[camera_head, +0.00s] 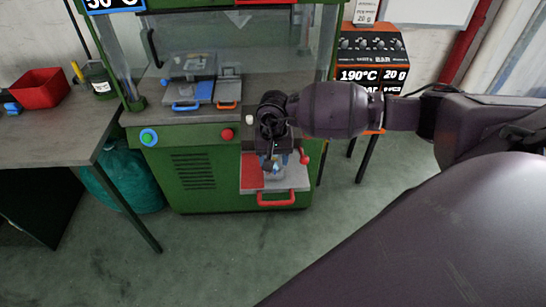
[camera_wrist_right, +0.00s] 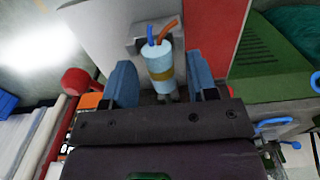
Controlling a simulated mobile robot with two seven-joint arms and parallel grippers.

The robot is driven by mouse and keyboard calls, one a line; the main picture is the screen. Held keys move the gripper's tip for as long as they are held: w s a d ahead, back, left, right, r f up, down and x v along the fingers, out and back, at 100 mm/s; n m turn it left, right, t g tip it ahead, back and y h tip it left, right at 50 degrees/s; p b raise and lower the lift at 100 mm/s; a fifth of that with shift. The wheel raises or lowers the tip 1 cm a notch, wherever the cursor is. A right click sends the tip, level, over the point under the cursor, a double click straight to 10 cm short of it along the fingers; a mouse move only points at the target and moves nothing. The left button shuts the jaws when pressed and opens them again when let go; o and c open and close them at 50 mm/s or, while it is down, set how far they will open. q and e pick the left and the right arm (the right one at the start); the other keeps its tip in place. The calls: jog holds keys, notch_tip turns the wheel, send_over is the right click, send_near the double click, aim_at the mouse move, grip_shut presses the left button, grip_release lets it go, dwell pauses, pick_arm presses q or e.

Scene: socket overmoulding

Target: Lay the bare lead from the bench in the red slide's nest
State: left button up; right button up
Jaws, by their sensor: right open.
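The red slide (camera_head: 251,172) sticks out of the front of the green machine, with a red handle below it; its red and pale plates (camera_wrist_right: 205,30) fill the top of the right wrist view. The bare lead (camera_wrist_right: 158,66) is a pale blue cylinder with a gold band and blue and orange wires. It lies at the grey nest (camera_wrist_right: 134,33) on the slide; whether it is fully seated I cannot tell. My right gripper (camera_wrist_right: 160,80) is open over the lead, its blue fingers either side with gaps. It also shows over the slide in the head view (camera_head: 274,160). My left gripper is out of view.
The green machine (camera_head: 190,175) has a blue-handled slide (camera_head: 186,105) and an orange-handled one on its deck. A bench (camera_head: 60,135) with a red bin (camera_head: 40,88) stands at the left. An orange-black unit (camera_head: 370,60) stands behind my right arm.

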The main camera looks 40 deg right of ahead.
jog(key=shift+s+f, duration=0.15)
notch_tip(320, 180, up, 11)
dwell(0.4)
dwell(0.5)
